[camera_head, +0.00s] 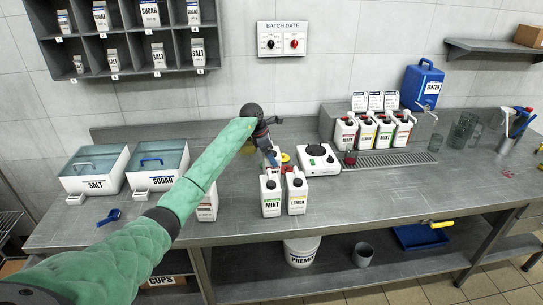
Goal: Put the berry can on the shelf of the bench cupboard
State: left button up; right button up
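My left arm reaches in from the lower left, and its dark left gripper (268,142) is over the middle of the bench. White cans marked MINT (271,200) and LEMON (296,196) stand at the front of the bench. Another white container (208,208) is partly hidden by my arm. No can is readable as berry. I cannot clearly identify the bench cupboard. My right gripper is not in view.
A white device (317,160) and a drip grate (395,158) are near. SALT (95,184) and SUGAR (152,180) bins stand left. A bucket (301,254) and grey cup (363,256) are below. The front right bench is clear.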

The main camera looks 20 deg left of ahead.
pick_arm(q)
jog(key=shift+f, duration=0.7)
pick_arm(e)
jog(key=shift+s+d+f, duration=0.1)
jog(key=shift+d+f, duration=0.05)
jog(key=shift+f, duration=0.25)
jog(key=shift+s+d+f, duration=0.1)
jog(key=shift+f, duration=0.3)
pick_arm(q)
jog(key=shift+f, duration=0.1)
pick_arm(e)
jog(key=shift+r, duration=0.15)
pick_arm(q)
jog(key=o, duration=1.8)
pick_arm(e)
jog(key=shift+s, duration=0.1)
